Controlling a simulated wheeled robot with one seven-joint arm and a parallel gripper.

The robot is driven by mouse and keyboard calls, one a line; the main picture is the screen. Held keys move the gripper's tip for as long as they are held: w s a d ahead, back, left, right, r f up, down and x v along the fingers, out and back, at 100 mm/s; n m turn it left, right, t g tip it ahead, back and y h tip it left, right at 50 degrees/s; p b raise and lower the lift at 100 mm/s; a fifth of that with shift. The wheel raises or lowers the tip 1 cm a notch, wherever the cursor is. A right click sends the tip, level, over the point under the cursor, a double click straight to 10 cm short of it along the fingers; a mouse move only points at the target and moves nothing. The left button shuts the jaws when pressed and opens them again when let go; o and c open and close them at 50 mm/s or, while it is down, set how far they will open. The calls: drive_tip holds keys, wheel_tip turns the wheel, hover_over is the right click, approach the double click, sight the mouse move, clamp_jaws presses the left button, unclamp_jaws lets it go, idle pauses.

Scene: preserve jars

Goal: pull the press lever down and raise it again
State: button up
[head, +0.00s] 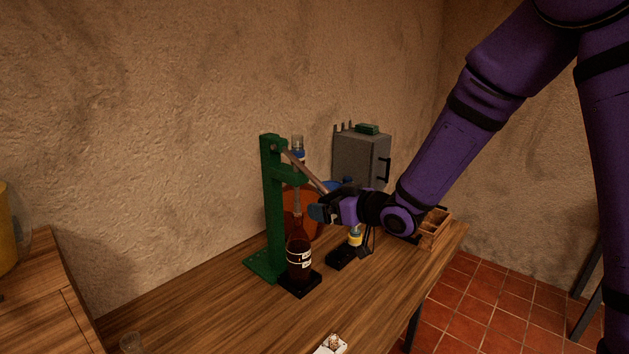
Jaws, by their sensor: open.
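A green press (270,210) stands upright on the wooden table, with its foot on the tabletop. Its lever (305,171), a thin greyish-brown bar, slopes down to the right from near the top of the post toward my gripper. A dark bottle (299,262) with a pale label stands on a black base under the press. My gripper (318,212) is open at the lower end of the lever, in front of an orange-red container. The lever's far end is hidden near the gripper, and I cannot tell whether the fingers touch it.
A grey cabinet (358,158) and an orange-red container (313,222) stand behind the press. A small yellow-and-blue-topped item (355,238) stands right of the bottle. A wooden crate (434,230) is at the right end. The front left of the table (200,310) is mostly clear.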

drive_tip(key=v, duration=0.6)
idle(0.3)
drive_tip(key=s+d+r+m+h, duration=0.3)
drive_tip(key=s+d+r+h, duration=0.15)
drive_tip(key=d, duration=0.25)
drive_tip(key=s+d+r+m+h, duration=0.2)
drive_tip(key=s+d+r+h, duration=0.25)
drive_tip(key=d+h, duration=0.2)
drive_tip(key=s+d+r+m+g, duration=0.2)
drive_tip(key=s, duration=0.8)
drive_tip(key=s+d+r+m+g, duration=0.2)
drive_tip(key=s+d+g, duration=0.1)
drive_tip(key=s, duration=0.7)
drive_tip(key=shift+s+g, duration=0.3)
drive_tip(key=shift+s, duration=0.1)
